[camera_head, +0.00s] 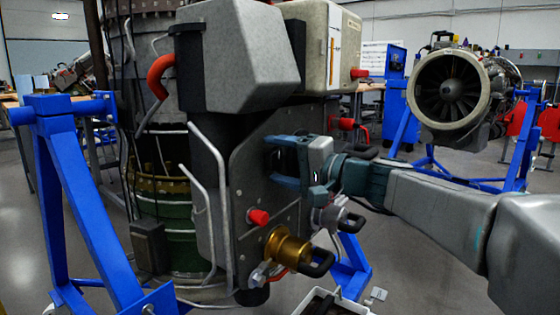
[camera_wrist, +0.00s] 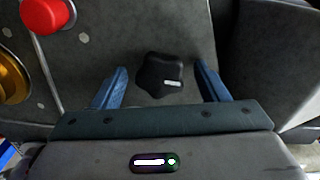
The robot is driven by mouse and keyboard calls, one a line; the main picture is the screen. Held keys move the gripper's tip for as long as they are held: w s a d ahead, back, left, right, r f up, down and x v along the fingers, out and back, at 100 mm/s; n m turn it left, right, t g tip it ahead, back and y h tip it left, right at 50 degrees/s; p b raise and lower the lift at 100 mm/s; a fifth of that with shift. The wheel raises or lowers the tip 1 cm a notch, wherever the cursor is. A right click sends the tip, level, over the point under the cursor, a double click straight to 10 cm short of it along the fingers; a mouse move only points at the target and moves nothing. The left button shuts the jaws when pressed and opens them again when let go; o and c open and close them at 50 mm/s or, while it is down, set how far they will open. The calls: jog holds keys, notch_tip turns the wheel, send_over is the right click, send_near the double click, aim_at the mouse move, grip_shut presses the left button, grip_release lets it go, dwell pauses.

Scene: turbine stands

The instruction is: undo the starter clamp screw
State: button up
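A black lobed knob (camera_wrist: 160,73), which looks like the clamp screw, stands on the dark grey plate (camera_wrist: 100,40) in the wrist view. My gripper (camera_wrist: 161,68) is open, with one blue finger on each side of the knob and a visible gap on both sides. In the head view my gripper (camera_head: 272,162) reaches in from the right against the engine's grey side plate (camera_head: 250,180). The knob is hidden there behind the fingers. I cannot tell how deep the fingertips sit around it.
A gold cylinder (camera_head: 285,250) with a black handle and a red cap (camera_head: 258,217) stick out below left of my gripper. A silver fitting (camera_head: 330,216) with a black handle sits just under it. Grey boxes (camera_head: 245,60) overhang above. A blue stand (camera_head: 80,190) is at left.

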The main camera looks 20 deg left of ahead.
aim_at(279, 160)
jog(key=shift+o, duration=0.8)
jog(key=shift+v, duration=2.5)
